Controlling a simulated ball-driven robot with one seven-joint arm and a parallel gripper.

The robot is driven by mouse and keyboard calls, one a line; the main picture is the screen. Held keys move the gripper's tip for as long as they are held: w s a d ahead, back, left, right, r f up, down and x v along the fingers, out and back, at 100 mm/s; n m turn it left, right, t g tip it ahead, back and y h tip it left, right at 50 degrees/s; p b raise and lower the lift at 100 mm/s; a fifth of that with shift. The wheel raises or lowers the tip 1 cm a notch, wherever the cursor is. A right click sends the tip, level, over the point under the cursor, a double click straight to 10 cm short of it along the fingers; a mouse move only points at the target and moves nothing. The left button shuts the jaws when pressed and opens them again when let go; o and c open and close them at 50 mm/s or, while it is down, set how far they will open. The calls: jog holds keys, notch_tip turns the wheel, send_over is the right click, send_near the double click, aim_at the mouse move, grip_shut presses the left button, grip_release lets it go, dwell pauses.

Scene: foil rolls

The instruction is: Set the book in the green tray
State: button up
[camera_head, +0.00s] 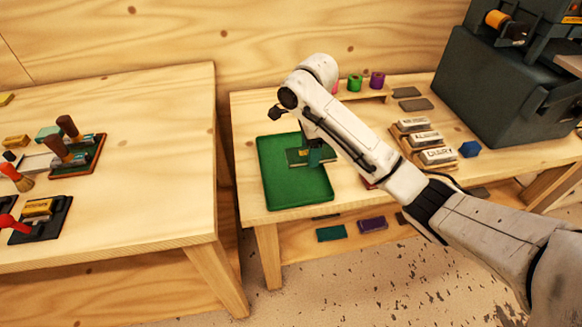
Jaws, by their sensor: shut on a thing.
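The green tray (290,190) lies near the left end of the right-hand table, with a low rim around it. A small dark green book (297,157) with a gold-coloured mark is over the tray's upper right part, within its outline. My gripper (314,156) reaches down from above and is shut on the book at its right side. The fingers and wrist hide part of the book. I cannot tell whether the book touches the tray floor or is slightly above it.
Foil rolls (377,80) stand on a low wooden riser behind my arm. Labelled blocks (438,157), a blue hexagonal piece (470,149) and a large dark machine (500,95) are to the right. A gap separates this table from the left table (150,150), which holds stamping tools.

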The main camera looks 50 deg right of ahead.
jog(key=w+f+b, duration=0.3)
jog(key=w, duration=0.1)
jog(key=w+f+b, duration=0.2)
jog(key=shift+w+d+f+b, duration=0.15)
jog(key=shift+d+f+b, duration=0.15)
jog(key=shift+b, duration=0.05)
jog(key=shift+w+f, duration=0.35)
jog(key=shift+f, duration=0.05)
jog(key=shift+w+f+b, duration=0.15)
jog(key=shift+f+b, duration=0.05)
jog(key=shift+f, duration=0.7)
jog(key=shift+w+f+b, duration=0.1)
jog(key=shift+f+b, duration=0.05)
jog(key=shift+f, duration=0.75)
jog(key=shift+f, duration=0.15)
jog(key=o, duration=1.2)
notch_tip(320, 180, up, 12)
jog(key=p, duration=0.3)
jog(key=shift+r+p, duration=0.2)
jog(key=shift+p, duration=0.15)
